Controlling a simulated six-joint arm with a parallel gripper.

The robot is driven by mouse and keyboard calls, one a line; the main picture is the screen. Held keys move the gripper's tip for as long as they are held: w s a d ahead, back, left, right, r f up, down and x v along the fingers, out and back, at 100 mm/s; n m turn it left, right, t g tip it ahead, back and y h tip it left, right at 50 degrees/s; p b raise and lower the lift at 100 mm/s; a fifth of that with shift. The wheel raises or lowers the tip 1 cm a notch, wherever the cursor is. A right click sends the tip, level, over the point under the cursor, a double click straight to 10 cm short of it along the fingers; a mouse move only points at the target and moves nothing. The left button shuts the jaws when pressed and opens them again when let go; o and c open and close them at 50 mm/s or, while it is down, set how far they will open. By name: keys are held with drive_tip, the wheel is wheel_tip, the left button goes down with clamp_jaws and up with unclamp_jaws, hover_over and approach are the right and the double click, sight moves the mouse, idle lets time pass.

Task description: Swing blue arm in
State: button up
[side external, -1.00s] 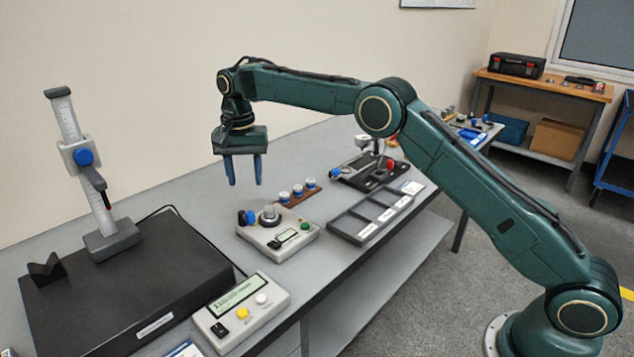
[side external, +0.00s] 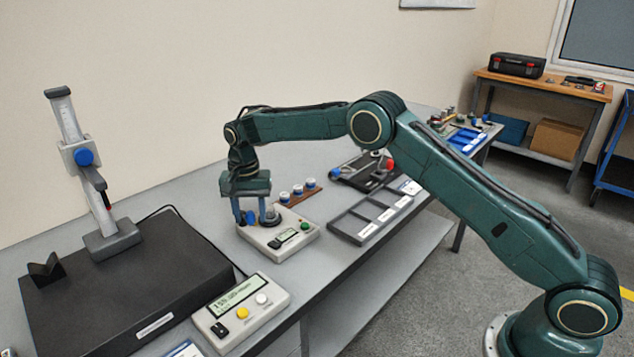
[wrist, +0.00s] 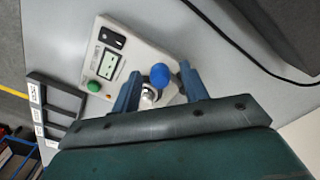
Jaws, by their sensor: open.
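The blue arm shows as a round blue knob (wrist: 160,75) beside a silver post (wrist: 148,97) on a small light-grey instrument (side external: 283,243). My gripper (wrist: 160,71) is open, pointing down over the instrument, with one blue finger on each side of the knob in the wrist view. In the side view my gripper (side external: 251,217) is low at the instrument's back left, and its fingers partly hide the knob (side external: 250,217) and the post. I cannot tell whether a finger touches the knob. The rest of the blue arm is hidden.
The instrument has a display and green button (wrist: 93,86). A brown rack with several white-and-blue pieces (side external: 298,189) stands behind it. A dark divided tray (side external: 342,228) lies to its right. A height gauge on a black plate (side external: 120,290) and a control box (side external: 243,309) are left.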

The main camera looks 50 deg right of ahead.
drive_tip(key=shift+c, duration=0.2)
clamp_jaws()
drive_tip(key=shift+d, duration=0.1)
drive_tip(key=shift+w+d+n, duration=0.1)
drive_tip(key=shift+d+n, duration=0.45)
drive_tip(key=shift+n, duration=0.75)
drive_tip(key=shift+d+n, duration=0.55)
drive_tip(key=shift+n, duration=0.75)
